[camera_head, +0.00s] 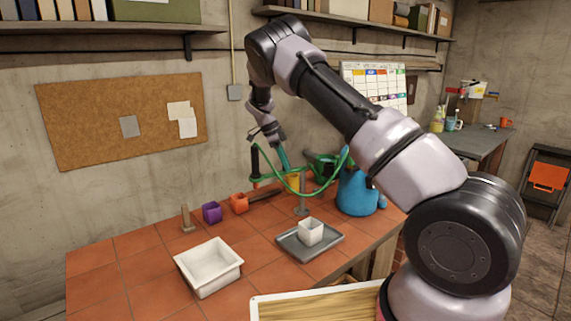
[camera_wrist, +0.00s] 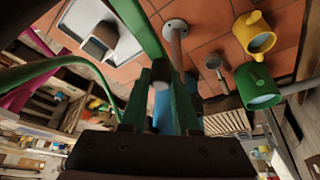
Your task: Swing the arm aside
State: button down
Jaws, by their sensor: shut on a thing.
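My gripper (camera_head: 284,160) is over the back part of the tiled ledge, among the green hose and the upright metal stand. It also shows in the wrist view (camera_wrist: 160,100), where its fingers are shut on a slim green tool (camera_wrist: 143,28); the gripped part is mostly hidden. A thin green hose (camera_head: 318,189) curves below the gripper and up towards a blue container (camera_head: 357,192) on the right. A black handle (camera_head: 255,160) stands just left of the gripper. Whether the hose joins the held tool is unclear. My arm reaches across the right half of the view.
A grey tray (camera_head: 322,250) holds a white pot (camera_head: 311,232). A white basin (camera_head: 208,268), a purple cup (camera_head: 211,212) and an orange cup (camera_head: 239,204) stand to its left. Yellow (camera_wrist: 246,30) and green (camera_wrist: 256,78) mugs are near the gripper. Shelves (camera_head: 120,27) line the wall above.

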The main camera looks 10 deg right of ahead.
jog(key=c, duration=0.7)
grip_release()
jog(key=shift+o, duration=0.2)
jog(key=v, duration=1)
jog(key=shift+r, duration=0.4)
jog(key=shift+a, duration=0.1)
jog(key=s+d+r+n+t+y, duration=0.1)
jog(key=s+d+r+n+y, duration=0.2)
jog(key=s+d+r, duration=0.45)
jog(key=s+d+r+n+t+y, duration=0.25)
jog(key=s+d+r+n, duration=0.2)
jog(key=s+r, duration=0.5)
jog(key=s+d+r+n+t, duration=0.2)
jog(key=s+n, duration=0.6)
jog(key=s, duration=1.6)
jog(key=shift+n+t+y, duration=0.35)
jog(key=shift+t+y, duration=0.1)
jog(key=shift+t, duration=0.8)
